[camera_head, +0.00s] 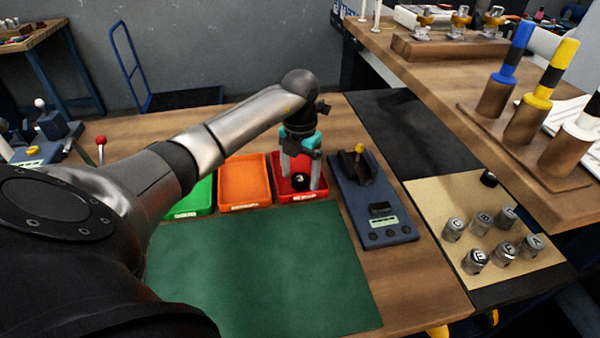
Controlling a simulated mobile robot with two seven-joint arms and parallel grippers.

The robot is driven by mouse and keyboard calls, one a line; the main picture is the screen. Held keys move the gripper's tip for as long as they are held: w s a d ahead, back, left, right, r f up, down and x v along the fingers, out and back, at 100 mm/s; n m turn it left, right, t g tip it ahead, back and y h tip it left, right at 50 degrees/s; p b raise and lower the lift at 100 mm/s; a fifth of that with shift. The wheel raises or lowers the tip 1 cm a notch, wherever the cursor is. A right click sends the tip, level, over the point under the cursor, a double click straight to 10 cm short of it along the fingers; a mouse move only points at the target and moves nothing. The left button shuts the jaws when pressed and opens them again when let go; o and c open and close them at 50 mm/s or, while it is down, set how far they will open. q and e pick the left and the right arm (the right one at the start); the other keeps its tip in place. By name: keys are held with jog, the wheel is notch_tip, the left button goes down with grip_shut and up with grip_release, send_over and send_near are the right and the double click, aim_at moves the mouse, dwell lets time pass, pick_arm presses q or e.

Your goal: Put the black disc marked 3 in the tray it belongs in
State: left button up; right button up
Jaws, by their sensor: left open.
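The black disc marked 3 (300,181) is in the red tray (322,194), its white mark facing up. My left gripper (301,186) comes down over the red tray from above. Its fingers are open, one on each side of the disc; I cannot tell whether they touch it. The orange tray (244,184) and the green tray (196,196) stand to the left of the red one and look empty where they show. The tray labels are too small to read. My right gripper is not in view.
A blue device (375,202) stands just right of the red tray. A beige mat (440,195) holds several lettered metal cylinders (476,258) and a small black piece (488,178). The green mat (265,275) in front is clear. Upright coloured handles (519,48) stand in a wooden rack at right.

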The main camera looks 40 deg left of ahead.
aim_at(300, 178)
pick_arm(q)
notch_tip(300, 178, up, 12)
jog(key=p, duration=0.1)
jog(key=shift+r, duration=0.15)
dwell(0.6)
